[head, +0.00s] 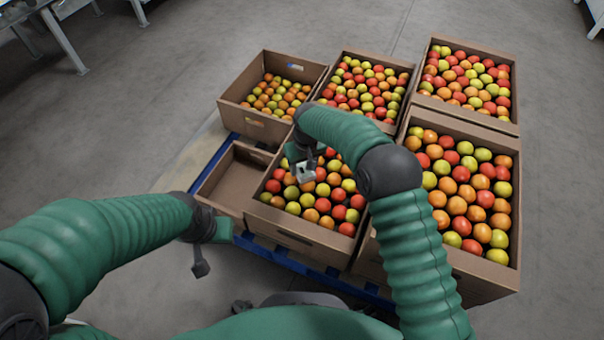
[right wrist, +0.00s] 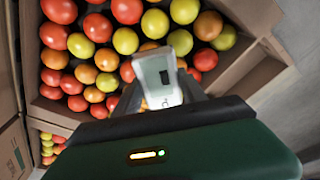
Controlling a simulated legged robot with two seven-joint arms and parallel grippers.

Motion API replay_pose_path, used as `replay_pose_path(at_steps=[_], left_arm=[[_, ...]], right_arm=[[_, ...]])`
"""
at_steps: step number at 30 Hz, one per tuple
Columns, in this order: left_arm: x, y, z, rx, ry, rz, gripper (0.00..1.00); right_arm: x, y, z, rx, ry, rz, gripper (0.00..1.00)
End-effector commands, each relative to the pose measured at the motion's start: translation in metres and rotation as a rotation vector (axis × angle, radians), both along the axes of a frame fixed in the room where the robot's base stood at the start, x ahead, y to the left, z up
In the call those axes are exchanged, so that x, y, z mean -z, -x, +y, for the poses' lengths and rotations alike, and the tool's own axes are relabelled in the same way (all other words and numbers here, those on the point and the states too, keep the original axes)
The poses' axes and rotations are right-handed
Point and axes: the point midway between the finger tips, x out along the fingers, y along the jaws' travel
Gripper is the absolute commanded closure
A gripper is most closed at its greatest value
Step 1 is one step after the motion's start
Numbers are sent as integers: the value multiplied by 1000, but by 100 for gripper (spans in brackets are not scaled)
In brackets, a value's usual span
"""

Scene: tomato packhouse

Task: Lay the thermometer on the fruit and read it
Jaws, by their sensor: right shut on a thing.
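The thermometer is a small white device with a dark grey display (right wrist: 158,76). My right gripper (right wrist: 160,95) is shut on it and holds it over the tomatoes. In the head view the thermometer (head: 306,175) shows small, below my right gripper (head: 302,160), above the front middle crate. I cannot tell whether it touches the fruit. No reading is legible on its display. Red, orange and yellow-green tomatoes (head: 322,205) fill that crate, and they show in the right wrist view (right wrist: 125,40). My left gripper (head: 203,255) hangs left of the crates; its fingers are unclear.
Cardboard crates of tomatoes stand on a blue pallet (head: 270,250): back left (head: 240,118), back middle, back right and front right (head: 480,275). The front left crate (head: 228,180) looks empty. Grey floor (head: 120,130) is clear at left.

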Motion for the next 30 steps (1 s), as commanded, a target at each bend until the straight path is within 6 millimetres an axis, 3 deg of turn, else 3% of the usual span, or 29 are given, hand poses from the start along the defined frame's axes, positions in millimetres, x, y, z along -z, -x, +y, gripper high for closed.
replay_pose_path(at_steps=[5,11,23,24,28,30], left_arm=[[10,0,0,0,0,0,100],[43,0,0,0,0,0,100],[37,0,0,0,0,-1,100],[38,0,0,0,0,-1,100],[38,0,0,0,0,-1,100],[38,0,0,0,0,0,100]], right_arm=[[4,-12,6,0,0,-1,96],[39,-13,6,1,-1,0,96],[39,-13,6,1,0,0,96],[39,-13,6,1,0,0,46],[40,-12,6,1,-1,0,30],[40,-12,7,1,-2,2,30]])
